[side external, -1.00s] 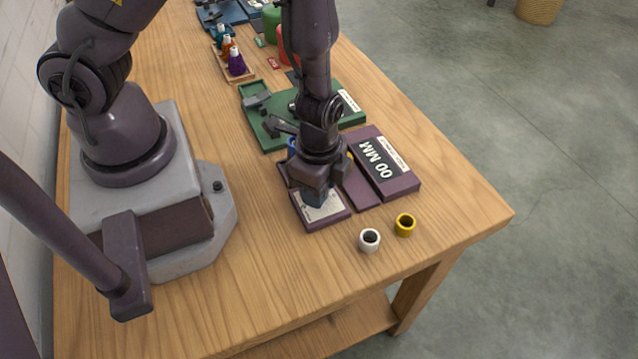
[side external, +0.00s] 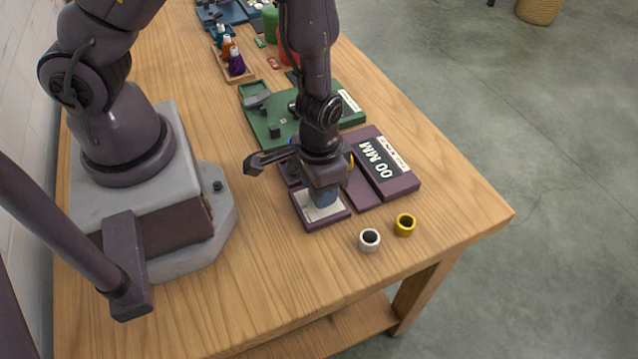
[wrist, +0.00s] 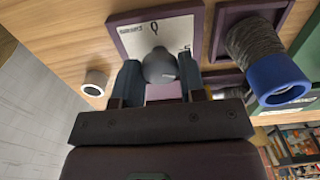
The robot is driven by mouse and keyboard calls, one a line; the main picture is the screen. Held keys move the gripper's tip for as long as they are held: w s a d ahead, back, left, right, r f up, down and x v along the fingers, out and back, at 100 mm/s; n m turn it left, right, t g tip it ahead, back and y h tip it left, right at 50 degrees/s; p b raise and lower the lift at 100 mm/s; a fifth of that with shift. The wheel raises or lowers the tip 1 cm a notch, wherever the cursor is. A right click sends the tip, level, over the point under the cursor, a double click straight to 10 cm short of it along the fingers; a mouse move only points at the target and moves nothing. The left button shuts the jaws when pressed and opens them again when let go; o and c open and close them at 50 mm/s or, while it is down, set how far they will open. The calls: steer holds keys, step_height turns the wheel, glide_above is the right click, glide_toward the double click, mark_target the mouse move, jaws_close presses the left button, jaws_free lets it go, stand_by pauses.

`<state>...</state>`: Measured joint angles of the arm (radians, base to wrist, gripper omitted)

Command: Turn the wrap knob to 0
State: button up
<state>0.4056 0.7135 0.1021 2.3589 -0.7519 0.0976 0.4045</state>
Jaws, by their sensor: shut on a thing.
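The wrap knob (wrist: 160,65) is a dark grey rounded piece on a pale dial plate (wrist: 128,38) with a purple frame. Printed marks show on the plate, one like a 0 at the far middle and a small one at the right. My gripper (wrist: 160,80) is shut on the knob, one blue-grey finger on each side. In the side external view my gripper (side external: 324,197) is low over the dial plate (side external: 311,214) and hides the knob. The knob's pointer cannot be made out.
A purple display box (side external: 400,188) beside the dial reads "00 MM". A white ring (side external: 369,240) and a yellow ring (side external: 405,225) stand at the front. A grey wool spool with a blue end (wrist: 277,80) lies close right in the wrist view. A green board (side external: 262,125) is behind.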

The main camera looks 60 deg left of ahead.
steer(key=n, duration=0.5)
steer(key=shift+n, duration=0.3)
steer(key=n, duration=1.6)
steer(key=shift+n, duration=0.3)
steer(key=o, duration=0.9)
step_height(320, 180, up, 13)
stand_by(0.3)
